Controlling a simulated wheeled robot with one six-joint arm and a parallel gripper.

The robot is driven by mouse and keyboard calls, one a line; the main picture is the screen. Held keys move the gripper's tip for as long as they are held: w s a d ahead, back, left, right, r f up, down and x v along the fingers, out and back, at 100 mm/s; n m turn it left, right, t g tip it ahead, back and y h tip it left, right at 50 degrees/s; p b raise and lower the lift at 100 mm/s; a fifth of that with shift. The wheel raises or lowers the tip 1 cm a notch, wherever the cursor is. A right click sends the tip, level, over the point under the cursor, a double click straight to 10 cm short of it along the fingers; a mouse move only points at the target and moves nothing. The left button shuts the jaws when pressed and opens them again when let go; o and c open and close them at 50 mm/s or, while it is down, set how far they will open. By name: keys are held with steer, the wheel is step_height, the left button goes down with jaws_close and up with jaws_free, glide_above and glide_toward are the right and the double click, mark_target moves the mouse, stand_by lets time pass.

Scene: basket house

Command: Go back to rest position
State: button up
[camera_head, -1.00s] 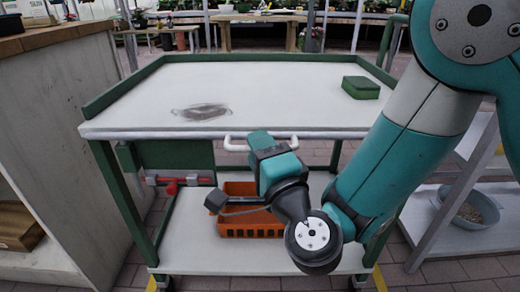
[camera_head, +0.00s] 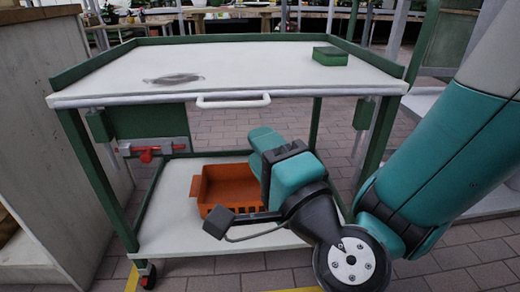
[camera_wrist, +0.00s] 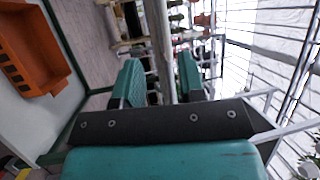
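My gripper (camera_head: 264,138) is in front of the cart in the head view, its teal fingers pointing away from me at about the height between the two shelves. In the wrist view my gripper (camera_wrist: 161,80) shows two teal fingers apart with nothing between them. My wrist and forearm fill the lower right of the head view. An orange basket (camera_head: 232,186) sits on the cart's lower shelf (camera_head: 180,212), left of and partly behind my gripper. The basket also shows at the left of the wrist view (camera_wrist: 28,48).
The cart's white top (camera_head: 250,68) has a green rim and a white handle (camera_head: 232,103). A green block (camera_head: 330,56) lies at its right and a flat grey, see-through item (camera_head: 174,79) at its left. A grey cabinet (camera_head: 60,130) stands close on the left.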

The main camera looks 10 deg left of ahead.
steer(key=shift+d, duration=0.1)
steer(key=s+r+n+g+y+p, duration=0.3)
steer(key=s+r+n+g, duration=0.1)
steer(key=n+g, duration=0.7)
steer(key=s+d+f+n+g+h+p, duration=0.1)
steer(key=s+d+n+g+h, duration=0.15)
steer(key=d+h, duration=0.45)
steer(key=s+d+f+n+g+h+p, duration=0.1)
steer(key=s+d+n+g+h, duration=0.2)
steer(key=d, duration=0.9)
step_height(320, 180, up, 38)
steer(key=s+p, duration=0.2)
steer(key=p, duration=3.6)
steer(key=shift+f+h, duration=0.2)
steer(key=shift+h, duration=0.1)
